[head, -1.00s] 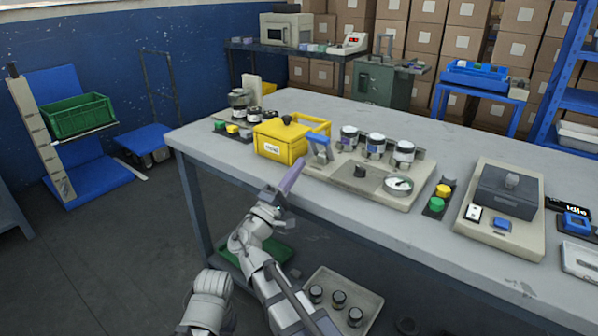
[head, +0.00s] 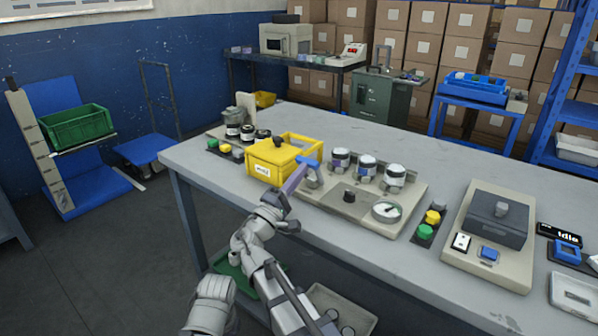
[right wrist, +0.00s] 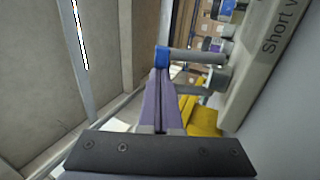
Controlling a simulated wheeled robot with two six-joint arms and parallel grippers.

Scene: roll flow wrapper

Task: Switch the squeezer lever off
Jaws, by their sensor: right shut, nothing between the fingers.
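In the right wrist view the blue lever end (right wrist: 162,57) is on a grey rod, right at my fingertips. My right gripper (head: 301,170) has purple fingers, shut and empty, with tips at or against the handle; exact contact is hard to tell. It also shows in the right wrist view (right wrist: 160,73). My left gripper is not in view.
A yellow lidded box (head: 268,165) stands close left of the lever. Right of the panel are a green and yellow button box (head: 428,226) and a dark-lidded machine (head: 497,218). A grey tray (head: 350,306) is below the table's front edge.

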